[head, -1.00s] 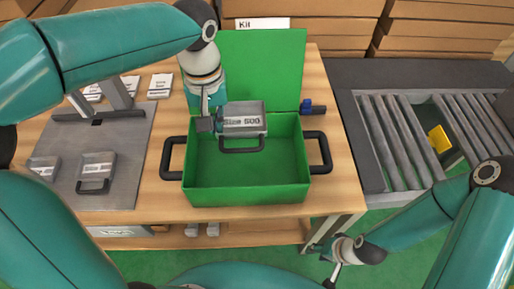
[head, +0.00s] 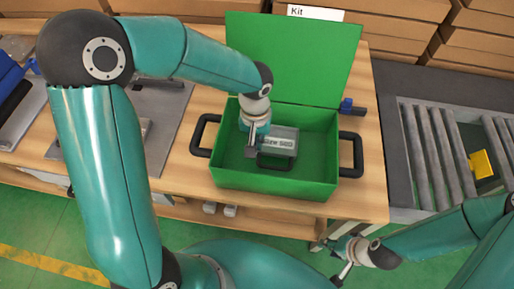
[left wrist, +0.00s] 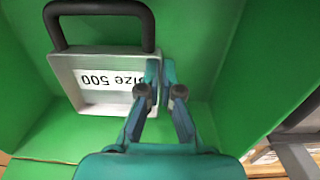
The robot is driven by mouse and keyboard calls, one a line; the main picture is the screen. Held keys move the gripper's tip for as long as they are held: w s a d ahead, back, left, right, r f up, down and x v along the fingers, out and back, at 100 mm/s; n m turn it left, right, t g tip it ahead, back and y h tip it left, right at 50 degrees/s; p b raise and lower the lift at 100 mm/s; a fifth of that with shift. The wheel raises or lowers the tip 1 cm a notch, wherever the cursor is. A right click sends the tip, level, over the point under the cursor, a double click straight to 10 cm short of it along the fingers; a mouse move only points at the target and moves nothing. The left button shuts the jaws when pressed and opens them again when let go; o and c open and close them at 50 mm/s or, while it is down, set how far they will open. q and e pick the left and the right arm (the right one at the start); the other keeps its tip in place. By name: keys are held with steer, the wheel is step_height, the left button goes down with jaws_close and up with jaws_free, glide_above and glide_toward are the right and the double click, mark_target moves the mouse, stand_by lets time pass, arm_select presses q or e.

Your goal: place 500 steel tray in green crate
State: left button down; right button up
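The steel tray marked Size 500 (head: 281,141) is inside the green crate (head: 272,183), low between its walls, with its black handle toward the crate's front. The tray also shows in the left wrist view (left wrist: 105,80), with its label upside down. My left gripper (head: 251,143) reaches down into the crate at the tray's left end. In the left wrist view its fingers (left wrist: 161,75) are close together on the tray's side edge. Whether the tray touches the crate floor is hard to tell. My right gripper (head: 335,259) is empty at the front right, away from the crate, its fingers spread.
The crate's green lid (head: 295,60) stands open behind it. Black handles stick out at its sides. A roller conveyor (head: 440,150) with a yellow piece (head: 481,164) lies to the right. My left arm covers much of the grey mat (head: 165,108) on the left.

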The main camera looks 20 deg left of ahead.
arm_select(q)
step_height(320, 180, down, 4)
steer(key=shift+f, duration=0.1)
stand_by(0.4)
steer(key=c, duration=1.3)
jaws_free()
step_height(320, 180, up, 12)
steer(key=shift+r, duration=0.1)
steer(key=shift+a, duration=0.1)
